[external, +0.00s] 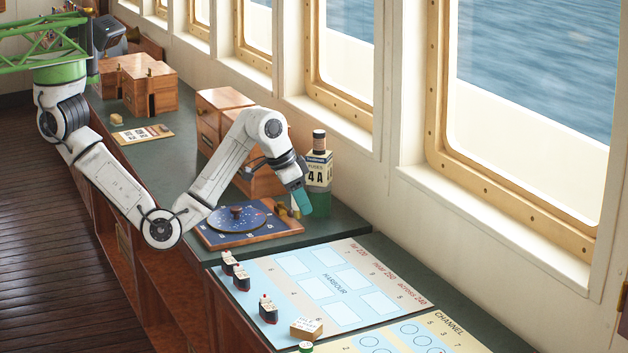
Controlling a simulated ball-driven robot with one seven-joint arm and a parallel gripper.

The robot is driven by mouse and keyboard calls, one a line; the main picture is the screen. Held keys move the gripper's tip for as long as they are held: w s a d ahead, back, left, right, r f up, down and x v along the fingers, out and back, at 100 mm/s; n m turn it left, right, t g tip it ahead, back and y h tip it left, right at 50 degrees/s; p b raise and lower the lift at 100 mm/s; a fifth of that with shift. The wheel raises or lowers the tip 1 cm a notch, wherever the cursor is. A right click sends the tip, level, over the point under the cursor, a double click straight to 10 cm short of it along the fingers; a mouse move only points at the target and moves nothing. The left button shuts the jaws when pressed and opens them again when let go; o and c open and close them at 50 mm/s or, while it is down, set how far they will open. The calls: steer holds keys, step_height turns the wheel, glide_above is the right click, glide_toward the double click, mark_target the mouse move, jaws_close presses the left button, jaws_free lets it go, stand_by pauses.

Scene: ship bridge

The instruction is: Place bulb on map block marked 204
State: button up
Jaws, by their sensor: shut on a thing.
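My gripper (299,190) points down over the right end of the dark counter, beside a wooden board with a round blue dial (237,218). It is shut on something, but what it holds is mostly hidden. A teal piece (303,204) shows at its tip; I cannot tell whether this is a finger or the held thing. No bulb can be made out for sure.
A labelled fuse bottle (319,175) stands just behind my gripper, with small brass pieces (283,210) close by. Wooden boxes (222,110) stand behind the arm. Several small ship models (241,278) and a wooden block (306,328) stand along the map's left and front edges.

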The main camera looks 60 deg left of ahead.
steer(key=shift+s+a+r, duration=0.1)
steer(key=shift+s+r, duration=0.05)
steer(key=shift+s, duration=0.15)
steer(key=s+d+r+p, duration=0.3)
steer(key=s+d+p, duration=0.5)
steer(key=s+d, duration=1.45)
steer(key=b, duration=0.6)
glide_above(310, 324)
steer(key=shift+m, duration=0.3)
steer(key=f, duration=0.5)
steer(key=s+f, duration=0.1)
steer(key=f, duration=0.2)
steer(key=shift+a+f, duration=0.25)
steer(key=shift+a, duration=0.1)
steer(key=shift+w+d+f, duration=0.35)
steer(key=shift+w+f, duration=0.15)
steer(key=shift+f, duration=0.25)
steer(key=shift+f+p, duration=0.35)
steer(key=shift+f, duration=1.2)
